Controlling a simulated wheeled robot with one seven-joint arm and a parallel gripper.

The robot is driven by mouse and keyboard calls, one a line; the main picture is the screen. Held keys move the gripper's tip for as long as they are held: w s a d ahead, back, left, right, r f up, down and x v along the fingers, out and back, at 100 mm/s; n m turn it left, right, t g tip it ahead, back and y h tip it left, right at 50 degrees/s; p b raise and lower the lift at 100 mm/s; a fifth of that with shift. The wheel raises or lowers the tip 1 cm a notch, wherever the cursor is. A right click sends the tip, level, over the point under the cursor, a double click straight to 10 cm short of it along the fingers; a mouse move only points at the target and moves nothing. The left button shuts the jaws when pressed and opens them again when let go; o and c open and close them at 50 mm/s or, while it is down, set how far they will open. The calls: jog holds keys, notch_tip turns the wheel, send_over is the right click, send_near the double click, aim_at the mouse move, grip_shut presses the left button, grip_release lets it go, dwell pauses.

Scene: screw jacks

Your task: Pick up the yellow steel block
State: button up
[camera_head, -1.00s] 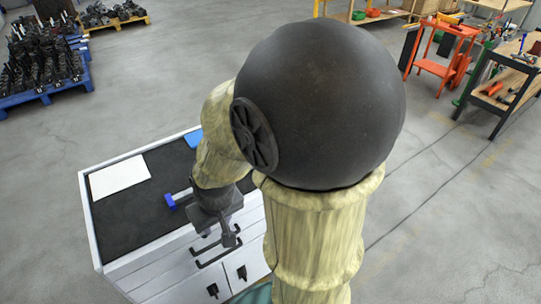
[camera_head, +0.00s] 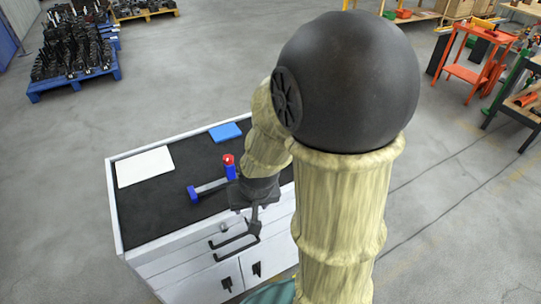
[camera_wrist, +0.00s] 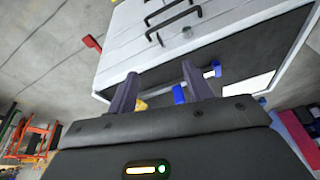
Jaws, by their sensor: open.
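My gripper (camera_head: 254,216) hangs at the front edge of the cabinet top in the head view. In the wrist view its two fingers (camera_wrist: 160,85) stand apart with nothing held between them. A small yellow piece (camera_wrist: 141,104) shows low beside the left finger, mostly hidden by my gripper body; it looks like the yellow steel block. I cannot make out the yellow block in the head view, where my arm covers part of the cabinet top.
The white cabinet (camera_head: 118,215) has a dark top. On it lie a white sheet (camera_head: 145,166), a blue flat item (camera_head: 225,132), a blue-ended grey bar (camera_head: 210,186) and a red-topped item (camera_head: 229,160). Drawer handles (camera_head: 235,246) project at the front.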

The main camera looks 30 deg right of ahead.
jog(key=w+d+f+m+t+h+p, duration=0.1)
jog(key=w+d+f+m+t+p, duration=0.1)
jog(key=m, duration=0.7)
jog(key=w+d+f+m+t+h+p, duration=0.1)
jog(key=w+d+f+m+t+p, duration=0.1)
jog(key=d+m+t, duration=0.3)
jog(key=w+d+f+m+t+h+p, duration=0.1)
jog(key=w+d+f+m+t+p, duration=0.2)
jog(key=m, duration=1)
jog(key=w+d, duration=0.1)
jog(key=d, duration=0.2)
jog(key=shift+m+t, duration=0.3)
jog(key=shift+t, duration=0.1)
jog(key=shift+w+f, duration=0.25)
jog(key=b+x, duration=0.1)
jog(key=b, duration=0.1)
jog(key=b+x, duration=0.2)
jog(key=b, duration=0.1)
jog(key=shift+s+d+f+b, duration=0.1)
jog(key=shift+d+b, duration=0.15)
jog(key=shift+b, duration=0.05)
jog(key=b+x, duration=0.3)
jog(key=b, duration=0.7)
jog(key=shift+w, duration=0.45)
jog(key=shift+w+b, duration=0.1)
jog(key=shift+b, duration=0.45)
